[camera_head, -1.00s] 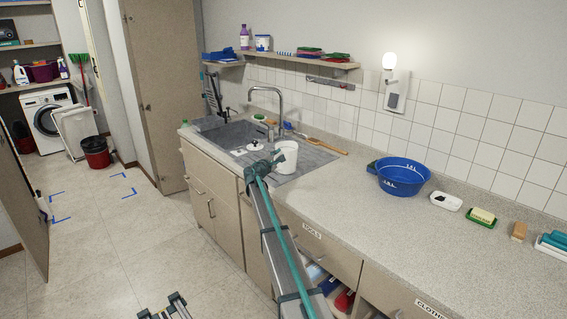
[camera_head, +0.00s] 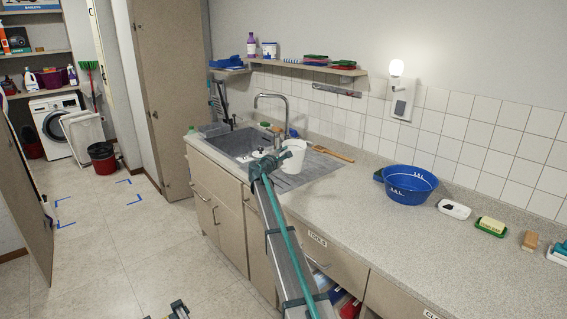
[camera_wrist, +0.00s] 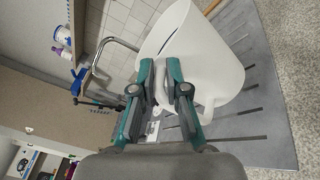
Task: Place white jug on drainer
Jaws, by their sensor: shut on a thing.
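The white jug (camera_head: 293,156) is upright or nearly so over the grey ribbed drainer (camera_head: 319,165), right of the sink. It also shows large in the wrist view (camera_wrist: 212,55), with the drainer (camera_wrist: 264,120) behind and below it. My gripper (camera_head: 274,162) is at the jug's near left side. In the wrist view my gripper (camera_wrist: 163,78) is shut on the jug, its fingers at the jug's wall. I cannot tell whether the jug's base touches the drainer.
The sink (camera_head: 238,142) and tap (camera_head: 276,100) are left of and behind the jug. A wooden brush (camera_head: 333,154) lies at the drainer's back edge. A blue basin (camera_head: 410,185) and a white dish (camera_head: 455,210) stand further right. The counter front is clear.

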